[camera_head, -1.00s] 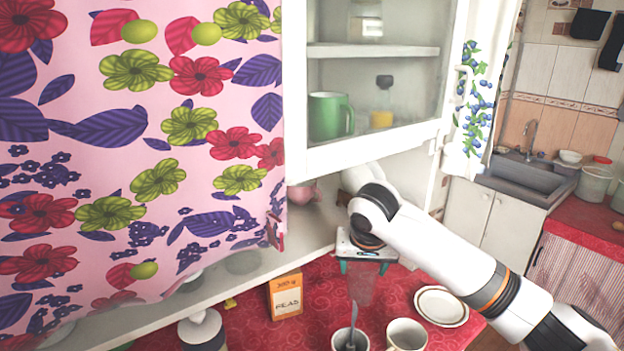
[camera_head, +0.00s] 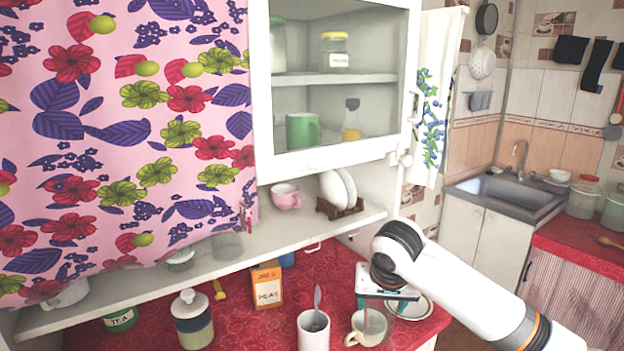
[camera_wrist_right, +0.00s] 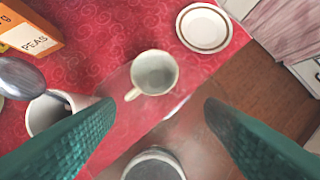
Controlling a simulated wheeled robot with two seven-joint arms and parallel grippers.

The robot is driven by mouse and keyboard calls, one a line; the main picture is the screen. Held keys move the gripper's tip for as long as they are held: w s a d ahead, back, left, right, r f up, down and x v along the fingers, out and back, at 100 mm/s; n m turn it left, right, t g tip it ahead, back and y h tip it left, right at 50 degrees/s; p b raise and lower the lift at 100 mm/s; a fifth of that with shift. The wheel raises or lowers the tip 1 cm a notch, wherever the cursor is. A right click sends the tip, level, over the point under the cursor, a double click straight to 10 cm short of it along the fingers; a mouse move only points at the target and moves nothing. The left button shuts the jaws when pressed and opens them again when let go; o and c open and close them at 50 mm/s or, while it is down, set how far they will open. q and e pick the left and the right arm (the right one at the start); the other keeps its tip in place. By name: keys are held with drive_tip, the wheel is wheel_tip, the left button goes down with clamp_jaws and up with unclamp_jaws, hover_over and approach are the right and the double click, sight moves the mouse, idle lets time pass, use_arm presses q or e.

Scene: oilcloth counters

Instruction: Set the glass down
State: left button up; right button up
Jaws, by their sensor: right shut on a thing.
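My right gripper (camera_head: 388,296) is shut on a clear glass (camera_head: 388,322) and holds it above the red counter's right front part. The glass is see-through and faint, and its base is hard to make out. In the head view it overlaps the cream mug (camera_head: 360,327) and the white plate (camera_head: 424,306). In the right wrist view the green fingers (camera_wrist_right: 170,103) stand apart on either side of the glass, with the cream mug (camera_wrist_right: 154,72) showing between them. I cannot tell the glass's height above the counter. My left gripper is not in view.
A white mug with a spoon (camera_head: 313,335), a peas box (camera_head: 267,286) and a lidded canister (camera_head: 193,322) stand left on the red counter (camera_head: 240,335). A shelf (camera_head: 340,222) and glazed cabinet hang behind. In the wrist view the counter edge and brown floor (camera_wrist_right: 245,90) are close.

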sight(391, 312)
drive_tip(key=shift+s+d+f, duration=0.1)
drive_tip(key=shift+s+f, duration=0.1)
drive_tip(key=shift+f, duration=0.25)
drive_tip(key=shift+s+d+f, duration=0.2)
drive_tip(key=shift+s+f, duration=0.15)
drive_tip(key=shift+s, duration=0.1)
drive_tip(key=shift+s+d+f, duration=0.2)
drive_tip(key=shift+s+f, duration=0.1)
drive_tip(key=shift+s, duration=0.15)
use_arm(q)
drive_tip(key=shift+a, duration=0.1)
use_arm(e)
drive_tip(key=s+d+f, duration=0.1)
drive_tip(key=s+d, duration=0.1)
drive_tip(key=s, duration=0.3)
drive_tip(key=s+d+f+n, duration=0.1)
drive_tip(key=s+d, duration=0.1)
drive_tip(key=s, duration=0.4)
drive_tip(key=shift+s+d+f, duration=0.15)
drive_tip(key=shift+s+f, duration=0.05)
drive_tip(key=shift+f, duration=0.15)
drive_tip(key=shift+w, duration=0.1)
